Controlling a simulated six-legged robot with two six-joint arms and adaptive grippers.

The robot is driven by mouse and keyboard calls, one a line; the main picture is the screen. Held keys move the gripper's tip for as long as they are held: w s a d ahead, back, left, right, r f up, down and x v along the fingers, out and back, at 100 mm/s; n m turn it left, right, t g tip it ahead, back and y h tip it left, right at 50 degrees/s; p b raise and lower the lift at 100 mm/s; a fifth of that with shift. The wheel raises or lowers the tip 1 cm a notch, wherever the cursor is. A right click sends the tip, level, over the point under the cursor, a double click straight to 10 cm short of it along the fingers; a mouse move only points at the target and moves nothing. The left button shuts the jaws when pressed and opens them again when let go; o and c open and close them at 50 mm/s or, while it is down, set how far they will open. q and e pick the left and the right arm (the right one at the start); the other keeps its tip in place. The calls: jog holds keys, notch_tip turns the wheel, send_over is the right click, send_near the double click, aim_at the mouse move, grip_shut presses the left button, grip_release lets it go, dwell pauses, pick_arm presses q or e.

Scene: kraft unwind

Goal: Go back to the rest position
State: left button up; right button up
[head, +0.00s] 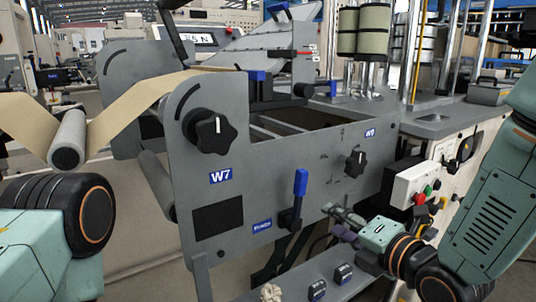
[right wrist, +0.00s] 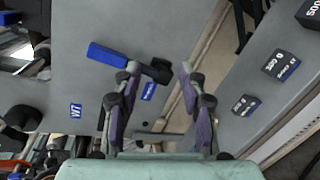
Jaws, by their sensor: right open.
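My right gripper (head: 336,221) is in front of the grey W7 machine panel, low and right of the middle in the head view. In the right wrist view its two purple-padded fingers (right wrist: 160,75) are spread apart with nothing between them. The blue-handled lever (head: 300,184) on the panel is just left of the fingertips in the head view. In the right wrist view the lever (right wrist: 118,60) lies behind and left of the fingers; I cannot tell whether they touch it. My left arm shows at the lower left, but its gripper is out of view.
The W7 panel (head: 235,165) carries a large black knob (head: 210,130) and a smaller knob (head: 355,162). A white button box (head: 415,185) is close to my right arm. Small labelled blocks (head: 343,273) sit on the lower shelf.

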jog(key=s+d+f+m+g+h+p, duration=0.25)
jog(key=s+f+m, duration=0.25)
jog(key=f+m, duration=0.4)
jog(key=s+d+f+m+g+h+p, duration=0.1)
jog(key=s+d+f+m+g+h, duration=0.2)
jog(key=s+f+m, duration=0.55)
jog(key=s+d+f+m+g+p, duration=0.1)
jog(key=s+f+m+g, duration=0.1)
jog(key=s, duration=0.5)
jog(key=s+d+f+m+g+h+p, duration=0.1)
jog(key=s+f+m+g+p, duration=0.1)
jog(key=s+m, duration=0.3)
jog(key=s+d+f+m+g+p, duration=0.1)
jog(key=s+f+m+g+p, duration=0.1)
jog(key=s, duration=0.7)
notch_tip(320, 180, down, 2)
jog(key=shift+s+d+f+m+g, duration=0.1)
jog(key=shift+s+d+m+g, duration=0.15)
jog(key=shift+m+g, duration=0.75)
